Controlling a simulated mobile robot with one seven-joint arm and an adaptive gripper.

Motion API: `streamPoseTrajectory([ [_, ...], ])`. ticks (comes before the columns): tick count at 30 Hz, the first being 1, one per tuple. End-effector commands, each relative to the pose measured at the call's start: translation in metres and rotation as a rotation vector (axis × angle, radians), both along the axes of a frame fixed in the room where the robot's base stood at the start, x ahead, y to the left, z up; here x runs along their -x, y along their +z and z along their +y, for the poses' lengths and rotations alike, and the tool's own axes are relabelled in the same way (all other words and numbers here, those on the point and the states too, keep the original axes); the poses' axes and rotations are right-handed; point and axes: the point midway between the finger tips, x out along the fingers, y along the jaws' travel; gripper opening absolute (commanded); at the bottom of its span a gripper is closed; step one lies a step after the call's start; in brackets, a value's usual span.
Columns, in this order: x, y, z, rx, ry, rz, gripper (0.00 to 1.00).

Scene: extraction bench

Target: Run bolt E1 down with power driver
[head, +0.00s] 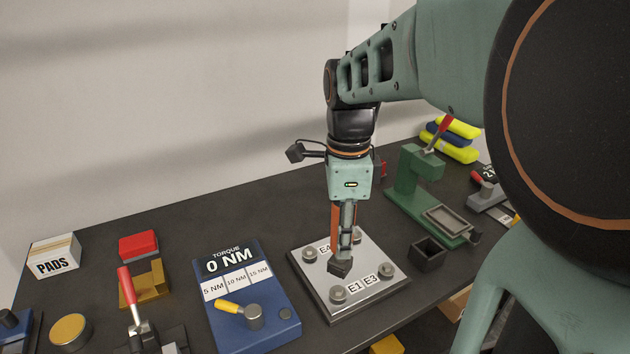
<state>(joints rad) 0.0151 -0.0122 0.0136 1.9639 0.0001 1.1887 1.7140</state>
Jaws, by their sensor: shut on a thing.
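A square metal plate (375,297) lies on the bench with round bolts near its corners. Bolt E1 (338,294) is at the near left corner, beside the label E1. Bolt E3 (388,270) is to its right, and another bolt (309,255) is beside the partly covered E4 label. My gripper (341,266) points down over the plate, its tip behind bolt E1 in the picture. It is shut on an orange tool (335,220), mostly hidden behind the finger; I cannot tell for sure that it is the power driver. Contact with the plate is unclear.
A blue torque box (270,328) reads 0 NM and has a yellow-levered knob. A green press (405,185) and a small dark open box (427,254) stand right. A red-handled clamp (126,292), gold bracket (153,279) and PADS box (54,258) are left.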

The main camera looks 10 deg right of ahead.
Motion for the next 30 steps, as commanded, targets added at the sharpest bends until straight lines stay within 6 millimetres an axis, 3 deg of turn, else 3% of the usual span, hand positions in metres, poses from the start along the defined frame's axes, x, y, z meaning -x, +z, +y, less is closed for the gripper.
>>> streamPoseTrajectory([
  [14, 0.000, 0.001, 0.000, 0.000, 0.001, -0.001, 0.05],
  [30, 0.000, -0.042, 0.000, 0.000, 0.001, 0.000, 0.05],
])
